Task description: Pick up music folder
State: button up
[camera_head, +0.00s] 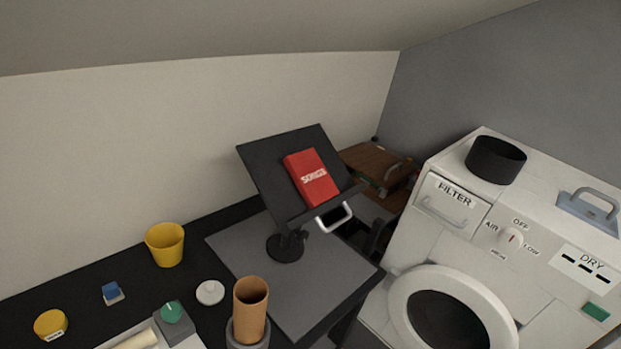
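The music folder appears to be the red book-like item (312,177) with white lettering on its front. It leans on the tilted black panel of a music stand (265,165), above the stand's lower ledge. A pale handle (335,218) sticks out at the ledge, just below the red folder; I cannot tell which of the two it belongs to. The stand's round foot rests on a grey mat (240,252) on the black desk top. My gripper is not in view, and nothing is seen touching the folder.
A yellow cup (165,244), white round lid (210,292), brown cylinder (250,311), blue block (113,292) and yellow round tin (50,324) stand on the desk. A white dryer (460,245) stands right, with a black cylinder (496,160) on top. A brown case (372,163) lies behind the stand.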

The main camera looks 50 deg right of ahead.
aim_at(308, 172)
jog(key=u, duration=2.1)
jog(key=k, duration=1.7)
jog(key=z, duration=2.1)
jog(key=i, duration=0.2)
jog(key=z, duration=0.6)
